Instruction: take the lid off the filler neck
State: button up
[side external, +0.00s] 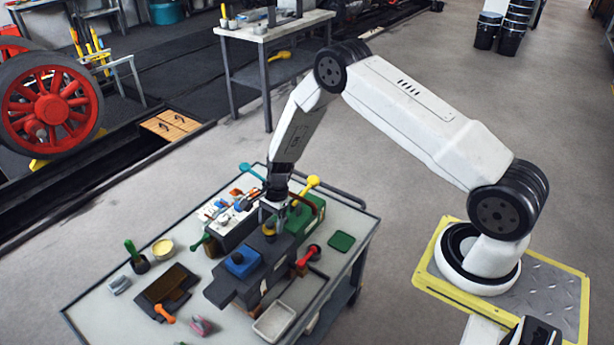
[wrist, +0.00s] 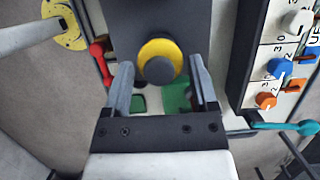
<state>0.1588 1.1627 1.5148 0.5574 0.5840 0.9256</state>
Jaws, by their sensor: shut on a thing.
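The lid (wrist: 160,69) is a dark round knob on a yellow disc, seen from above in the wrist view. In the side view a small yellow ring (side external: 269,234) shows on top of the dark grey block-shaped machine (side external: 250,262), just below my gripper (side external: 271,212). My gripper (wrist: 162,68) points down, with one finger on either side of the lid, and is shut on it. The filler neck is hidden under the lid in the wrist view. I cannot tell whether the lid still sits on the neck or is slightly raised.
A switch panel (wrist: 276,65) lies to the right in the wrist view. A grey tray (side external: 274,321) and a green pad (side external: 342,241) lie on the cart top.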

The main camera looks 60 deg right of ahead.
jog(key=s+r, duration=1.1)
jog(key=s, duration=0.3)
jog(key=shift+a+r, duration=0.15)
jog(key=shift+a, duration=0.15)
dwell(0.3)
jog(key=o, duration=0.4)
jog(key=c, duration=0.4)
jog(key=s+d+f+m, duration=0.2)
jog(key=s+d+f, duration=0.3)
jog(key=d+f, duration=0.2)
jog(key=s+d+f+m+t, duration=0.1)
jog(key=s+d+f+m, duration=0.1)
jog(key=s+d+f, duration=0.3)
jog(key=d+f, duration=0.3)
jog(key=f, duration=0.1)
jog(key=shift+s+d+f+m, duration=0.2)
jog(key=shift+s+d+m, duration=0.05)
jog(key=shift+m, duration=0.05)
